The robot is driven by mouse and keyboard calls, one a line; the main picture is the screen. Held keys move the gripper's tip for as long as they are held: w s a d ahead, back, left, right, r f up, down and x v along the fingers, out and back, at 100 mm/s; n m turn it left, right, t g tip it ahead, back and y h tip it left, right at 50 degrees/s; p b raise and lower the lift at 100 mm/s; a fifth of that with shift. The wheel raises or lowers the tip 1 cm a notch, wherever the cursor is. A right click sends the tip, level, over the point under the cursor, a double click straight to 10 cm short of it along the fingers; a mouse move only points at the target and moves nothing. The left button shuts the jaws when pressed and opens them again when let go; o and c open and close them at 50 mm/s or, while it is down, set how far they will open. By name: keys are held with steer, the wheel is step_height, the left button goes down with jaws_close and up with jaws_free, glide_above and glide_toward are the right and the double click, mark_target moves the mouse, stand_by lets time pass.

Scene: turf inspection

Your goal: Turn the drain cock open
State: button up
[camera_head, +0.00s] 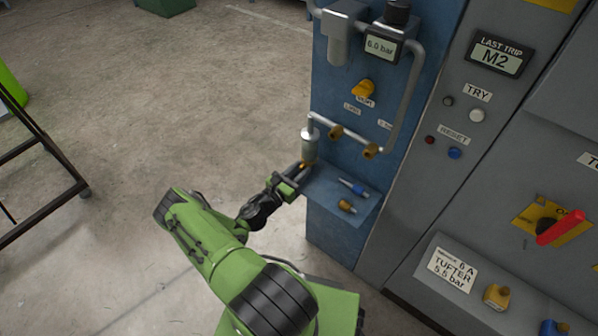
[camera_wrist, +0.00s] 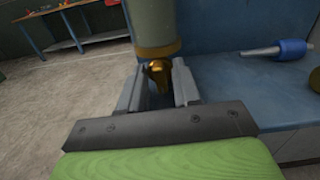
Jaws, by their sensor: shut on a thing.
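The drain cock (camera_wrist: 158,72) is a small brass piece under the bottom of a grey cylindrical bowl (camera_wrist: 152,25). In the head view the cock (camera_head: 304,165) shows as a small orange spot below the silver bowl (camera_head: 309,146), at the blue panel. My gripper (camera_head: 294,174) reaches it from the lower left. In the wrist view my gripper (camera_wrist: 158,85) has a finger on each side of the cock and is shut on it. The cock's lower part and exact angle are hard to make out.
A blue-handled fitting (camera_head: 354,187) and a brass fitting (camera_head: 347,206) lie on the blue ledge (camera_head: 325,190) right of the gripper. Pipes with brass fittings (camera_head: 336,132), a yellow knob (camera_head: 363,89) and a gauge reading 6.0 bar (camera_head: 380,45) are above. Open floor lies left.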

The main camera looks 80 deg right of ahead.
steer(key=shift+m, duration=0.3)
steer(key=o, duration=0.7)
steer(key=p+v, duration=0.1)
steer(key=v, duration=1.4)
steer(key=shift+w+a, duration=0.2)
steer(key=shift+a, duration=0.15)
